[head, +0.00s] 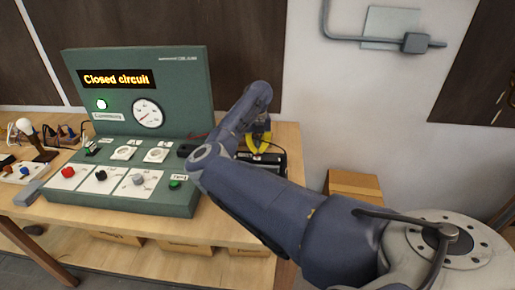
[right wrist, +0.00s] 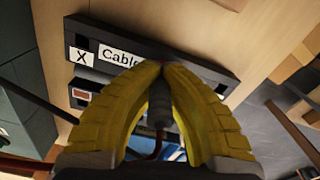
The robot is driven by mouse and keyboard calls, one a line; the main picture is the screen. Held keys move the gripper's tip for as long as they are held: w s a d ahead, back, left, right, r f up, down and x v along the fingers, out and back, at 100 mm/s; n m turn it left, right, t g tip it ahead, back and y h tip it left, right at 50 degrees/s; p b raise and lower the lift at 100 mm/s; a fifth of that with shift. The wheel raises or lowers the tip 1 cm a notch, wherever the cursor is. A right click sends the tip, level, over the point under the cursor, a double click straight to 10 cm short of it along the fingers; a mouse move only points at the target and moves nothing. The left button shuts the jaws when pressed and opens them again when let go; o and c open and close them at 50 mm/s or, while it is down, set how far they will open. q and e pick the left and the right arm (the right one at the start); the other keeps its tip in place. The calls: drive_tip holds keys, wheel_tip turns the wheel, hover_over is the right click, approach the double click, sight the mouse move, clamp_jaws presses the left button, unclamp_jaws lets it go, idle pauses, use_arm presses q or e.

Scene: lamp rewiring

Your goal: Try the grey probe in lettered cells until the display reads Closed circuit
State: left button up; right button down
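The display (head: 117,79) on the green tester (head: 190,75) reads "Closed circuit" in yellow letters. A round lamp (head: 101,104) below it glows, beside a white dial (head: 148,112). My right gripper (head: 260,143) is at the black box right of the tester. In the right wrist view its yellow fingers (right wrist: 160,72) are shut around the grey probe (right wrist: 158,108), with a dark lead behind it. The probe's tip is hidden between the fingers, at the black box (right wrist: 88,35) marked "X" and "Cable". The cell it touches cannot be read. My left gripper is not in view.
The tester's sloping front has red (head: 68,172), black (head: 101,176) and grey (head: 139,180) knobs and a green button (head: 175,184). A small lamp bulb (head: 24,126) and coloured parts stand at the far left. A cardboard box (head: 354,184) is right of the bench.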

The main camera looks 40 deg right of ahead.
drive_tip(key=shift+f, duration=0.15)
drive_tip(key=c, duration=1.5)
unclamp_jaws()
